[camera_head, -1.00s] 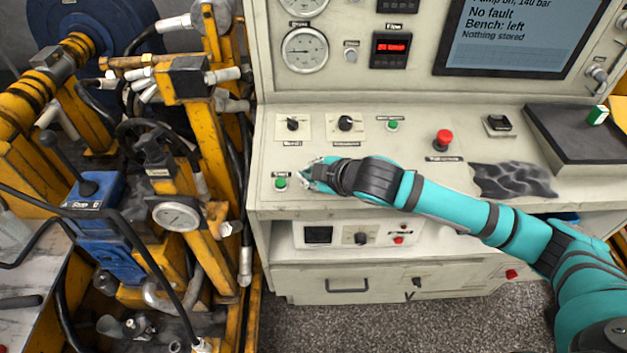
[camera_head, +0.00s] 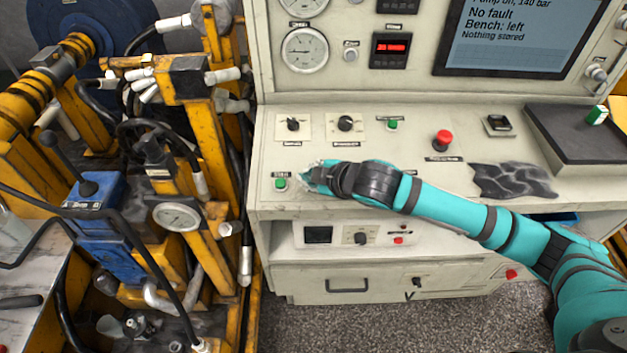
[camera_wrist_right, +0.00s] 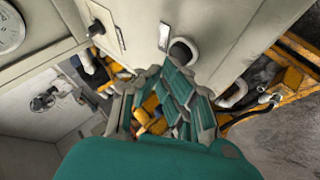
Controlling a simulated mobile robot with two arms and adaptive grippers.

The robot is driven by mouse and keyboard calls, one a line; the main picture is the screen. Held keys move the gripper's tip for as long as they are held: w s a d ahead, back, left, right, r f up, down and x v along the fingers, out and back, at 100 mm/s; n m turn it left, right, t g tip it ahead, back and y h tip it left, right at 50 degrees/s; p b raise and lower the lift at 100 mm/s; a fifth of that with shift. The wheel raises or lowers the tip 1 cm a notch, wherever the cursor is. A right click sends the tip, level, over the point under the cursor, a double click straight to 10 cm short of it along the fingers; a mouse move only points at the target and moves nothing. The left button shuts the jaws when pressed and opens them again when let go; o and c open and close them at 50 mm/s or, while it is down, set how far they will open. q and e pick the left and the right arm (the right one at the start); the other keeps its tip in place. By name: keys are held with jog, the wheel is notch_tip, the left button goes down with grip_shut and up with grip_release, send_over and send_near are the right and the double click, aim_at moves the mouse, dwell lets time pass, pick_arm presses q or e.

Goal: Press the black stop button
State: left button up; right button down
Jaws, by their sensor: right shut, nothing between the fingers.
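My right gripper (camera_head: 306,177) is shut and empty, low over the left end of the sloping console panel, just right of the green button (camera_head: 281,184). In the head view no black stop button shows; the panel under and behind the gripper is hidden. In the right wrist view the gripper fingers (camera_wrist_right: 165,85) point at the pale console. A dark round part (camera_wrist_right: 183,50) with a small plate beside it shows just beyond the fingertips; I cannot tell if it is the stop button. Contact cannot be made out. My left gripper is not in view.
Two black rotary knobs (camera_head: 345,123), another green button (camera_head: 393,125) and a red mushroom button (camera_head: 443,140) are on the panel. A dark crumpled cloth (camera_head: 512,180) lies right of my arm. The yellow hydraulic rig (camera_head: 215,200) stands close on the left.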

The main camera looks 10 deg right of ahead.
aim_at(312, 193)
jog(key=shift+f, duration=0.4)
dwell(0.7)
jog(key=shift+s+r+p, duration=0.1)
jog(key=shift+r+p, duration=0.7)
jog(key=shift+p, duration=0.2)
jog(key=r+p, duration=0.5)
jog(key=shift+s, duration=0.35)
dwell(0.5)
